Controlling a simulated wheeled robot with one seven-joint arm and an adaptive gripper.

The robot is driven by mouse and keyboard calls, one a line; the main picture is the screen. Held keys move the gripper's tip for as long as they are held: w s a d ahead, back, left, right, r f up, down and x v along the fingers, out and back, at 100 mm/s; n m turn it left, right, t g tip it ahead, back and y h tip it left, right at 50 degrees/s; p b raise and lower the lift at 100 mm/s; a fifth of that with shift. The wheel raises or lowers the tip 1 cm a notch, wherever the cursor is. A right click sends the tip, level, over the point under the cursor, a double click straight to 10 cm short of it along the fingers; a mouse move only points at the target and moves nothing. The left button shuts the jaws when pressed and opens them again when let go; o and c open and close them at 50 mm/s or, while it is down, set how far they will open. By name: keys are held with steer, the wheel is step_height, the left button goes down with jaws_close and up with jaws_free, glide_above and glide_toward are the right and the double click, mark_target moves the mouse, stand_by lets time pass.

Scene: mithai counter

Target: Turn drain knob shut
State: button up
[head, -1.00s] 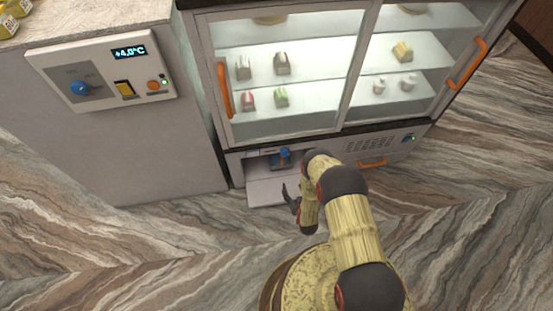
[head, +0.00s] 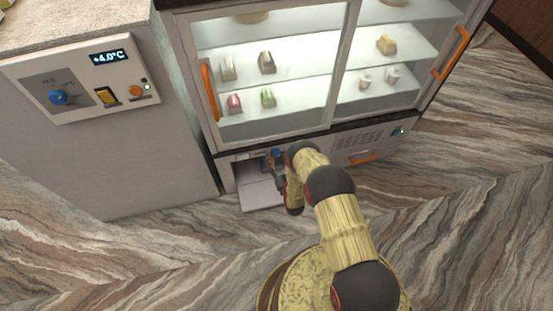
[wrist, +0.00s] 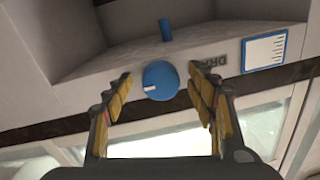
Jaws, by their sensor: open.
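The drain knob (wrist: 160,81) is a round blue knob with a white mark pointing to the left in the wrist view. It sits on a grey panel beside upside-down DRAIN lettering (wrist: 228,55). In the head view the blue knob (head: 275,153) shows inside the low opening under the display case, partly hidden by my arm. My gripper (wrist: 160,76) is open and empty. Its yellow-padded fingers appear on either side of the knob, with gaps at both sides. I cannot tell how far the fingertips reach along it. In the head view my gripper (head: 277,170) is at the opening.
A lowered white flap (head: 260,195) lies below the opening. A blue stub (wrist: 166,30) sticks out near the knob, and a white scale label (wrist: 265,52) is beside the lettering. The glass display case (head: 290,70) stands above. A control panel (head: 82,78) is at left.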

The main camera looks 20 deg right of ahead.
steer(key=shift+w, duration=0.3)
steer(key=shift+c, duration=0.5)
steer(key=c, duration=1.1)
